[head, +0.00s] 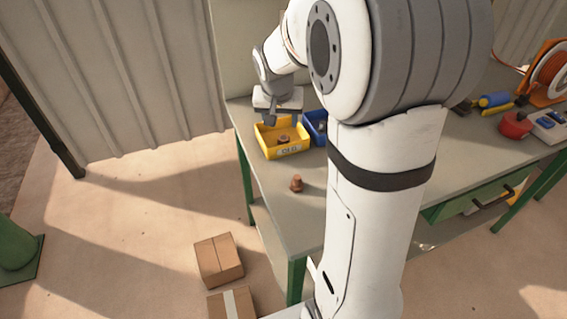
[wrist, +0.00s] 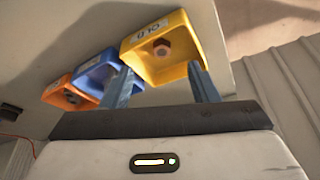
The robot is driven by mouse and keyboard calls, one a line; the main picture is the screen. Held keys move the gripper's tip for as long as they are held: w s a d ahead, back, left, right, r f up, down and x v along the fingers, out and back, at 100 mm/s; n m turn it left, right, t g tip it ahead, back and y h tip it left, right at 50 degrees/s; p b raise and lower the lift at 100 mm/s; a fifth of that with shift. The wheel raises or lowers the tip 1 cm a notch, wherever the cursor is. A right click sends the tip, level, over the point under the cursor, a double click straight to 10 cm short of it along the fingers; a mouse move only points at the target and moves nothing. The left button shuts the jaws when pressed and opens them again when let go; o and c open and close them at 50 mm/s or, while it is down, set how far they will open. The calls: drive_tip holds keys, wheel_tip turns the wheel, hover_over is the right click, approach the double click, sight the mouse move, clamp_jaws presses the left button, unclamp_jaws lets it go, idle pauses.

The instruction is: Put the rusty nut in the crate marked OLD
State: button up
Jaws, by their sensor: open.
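The rusty nut (head: 283,140) lies inside the yellow crate (head: 265,142) at the left end of the bench. The crate's label is small but looks like OLD. In the wrist view the nut (wrist: 160,47) sits on the floor of the yellow crate (wrist: 187,68), apart from my fingers. My gripper (head: 271,118) is over the back of that crate, pointing down. In the wrist view my gripper (wrist: 163,78) has its two blue fingers wide apart with nothing between them.
A blue crate (wrist: 97,73) and an orange crate (wrist: 58,97) stand beside the yellow one. A rusty bolt-like piece (head: 296,184) stands on the bench nearer the front. My arm hides the bench's middle. Cardboard boxes (head: 218,260) are on the floor.

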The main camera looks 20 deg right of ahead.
drive_tip(key=s+a+n+y, duration=0.1)
drive_tip(key=s+a, duration=0.3)
drive_tip(key=s, duration=0.8)
drive_tip(key=s+a+n+g+y, duration=0.1)
drive_tip(key=s+a+n, duration=0.3)
drive_tip(key=s, duration=0.8)
drive_tip(key=shift+r, duration=0.45)
drive_tip(key=shift+c, duration=0.3)
